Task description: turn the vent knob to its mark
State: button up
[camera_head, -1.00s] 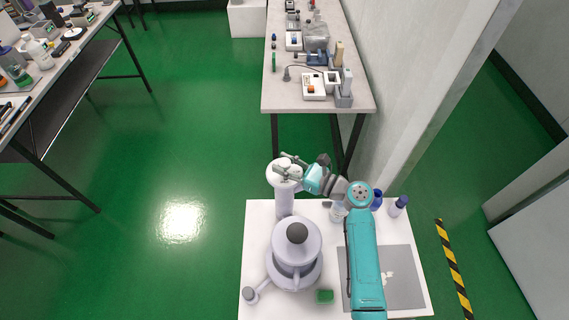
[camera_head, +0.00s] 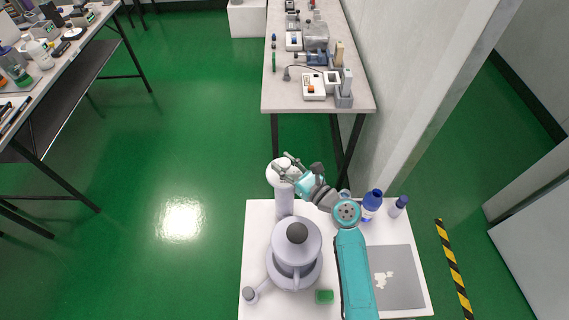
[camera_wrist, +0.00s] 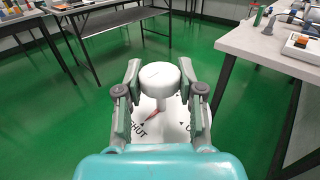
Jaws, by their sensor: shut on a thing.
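The vent knob (camera_wrist: 160,78) is a round white cap on a short stem, upright between my fingers in the wrist view. Below it lies a white dial plate (camera_wrist: 180,124) with dark lettering, "SHUT" at the lower left, and part of another word at the right. A red pointer (camera_wrist: 153,114) lies on the plate near the stem, toward the lower left. My gripper (camera_wrist: 160,72) is shut on the knob, one finger on each side. In the head view, my gripper (camera_head: 288,166) is over the top of a white column (camera_head: 284,198), where it partly hides the knob.
A bench (camera_head: 290,93) with testers stands beyond. Green floor is clear at left.

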jog(key=o, duration=1.2)
jog(key=shift+c, duration=0.2)
jog(key=v, duration=1.2)
